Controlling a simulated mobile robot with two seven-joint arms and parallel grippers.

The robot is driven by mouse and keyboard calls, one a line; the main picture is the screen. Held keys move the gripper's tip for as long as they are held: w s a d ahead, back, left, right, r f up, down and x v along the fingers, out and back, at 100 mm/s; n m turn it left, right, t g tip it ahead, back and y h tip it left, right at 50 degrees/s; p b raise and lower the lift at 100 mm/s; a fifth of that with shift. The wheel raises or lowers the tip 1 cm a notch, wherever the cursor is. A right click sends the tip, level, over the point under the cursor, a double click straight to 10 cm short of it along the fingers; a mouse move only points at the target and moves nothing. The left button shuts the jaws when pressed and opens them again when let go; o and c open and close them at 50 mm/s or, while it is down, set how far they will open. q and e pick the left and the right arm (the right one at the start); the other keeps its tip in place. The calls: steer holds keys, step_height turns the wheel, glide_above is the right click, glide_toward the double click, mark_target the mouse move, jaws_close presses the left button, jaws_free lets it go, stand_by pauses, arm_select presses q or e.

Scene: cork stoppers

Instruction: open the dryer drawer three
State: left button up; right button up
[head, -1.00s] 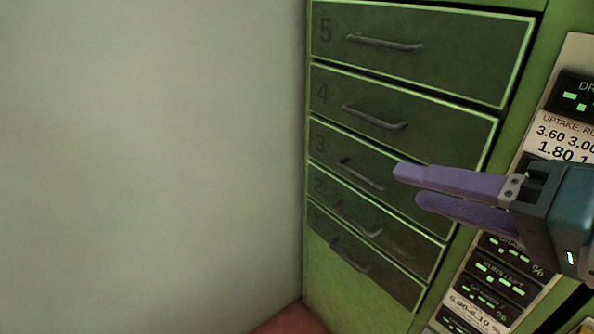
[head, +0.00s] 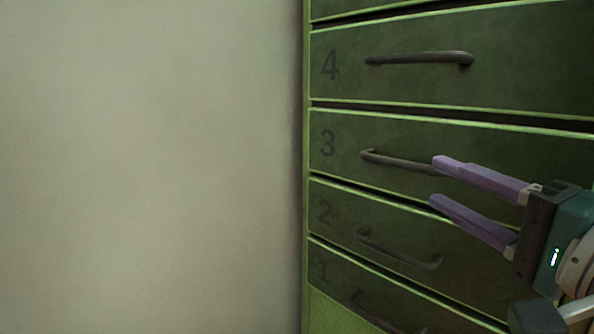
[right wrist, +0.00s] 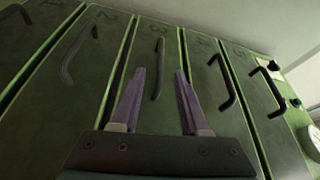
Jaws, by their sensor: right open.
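Drawer three (head: 345,170) is a dark green front marked 3 with light green edges, and it looks shut. Its dark bar handle (head: 390,161) runs across the front, its right end hidden behind a finger of my right gripper (head: 436,181). That gripper is open, its purple fingers pointing at the drawer near the handle's right part. In the right wrist view the handle (right wrist: 160,58) shows between the two spread fingers (right wrist: 160,75). I cannot tell whether they touch it. My left gripper is not in view.
Drawer four (head: 340,88) is above, and drawers two (head: 345,220) and one (head: 335,277) are below, all with similar handles. A pale wall (head: 150,160) fills the left. In the right wrist view a round white dial (right wrist: 314,143) is at the far right.

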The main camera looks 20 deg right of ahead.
mark_target(409, 169)
steer(key=w, duration=0.5)
steer(key=w+b, duration=0.1)
steer(key=w, duration=0.2)
steer(key=shift+w+r, duration=0.25)
steer(key=shift+r, duration=0.1)
jaws_close()
stand_by(1.0)
